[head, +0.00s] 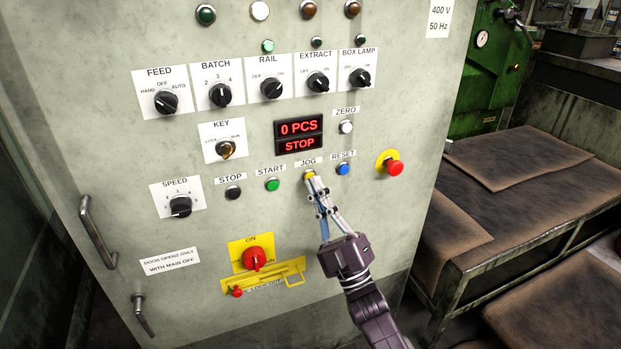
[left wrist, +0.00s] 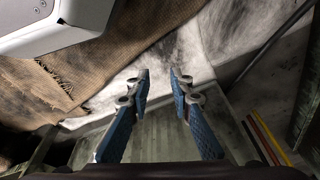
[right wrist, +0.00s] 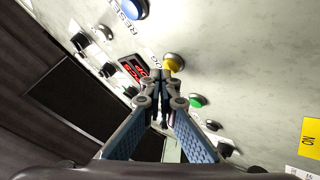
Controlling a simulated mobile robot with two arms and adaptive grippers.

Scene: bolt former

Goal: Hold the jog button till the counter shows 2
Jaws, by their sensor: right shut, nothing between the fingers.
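The yellow jog button (head: 310,175) is on the panel under the JOG label, between the green start button (head: 272,184) and the blue reset button (head: 343,169). The counter (head: 298,133) reads 0 PCS with STOP below. My right gripper (head: 312,181) is shut and empty, its tips at the jog button. In the right wrist view the jog button (right wrist: 173,62) shows just beyond the fingertips (right wrist: 161,75); I cannot tell whether they touch it. My left gripper (left wrist: 160,75) is open and empty, away from the panel; the head view does not show it.
The red emergency stop (head: 393,167) is right of the reset button. The black stop button (head: 233,192) is left of start. Selector knobs sit above, and a red main switch (head: 256,258) is below. A mat-covered bench (head: 470,262) stands at the right.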

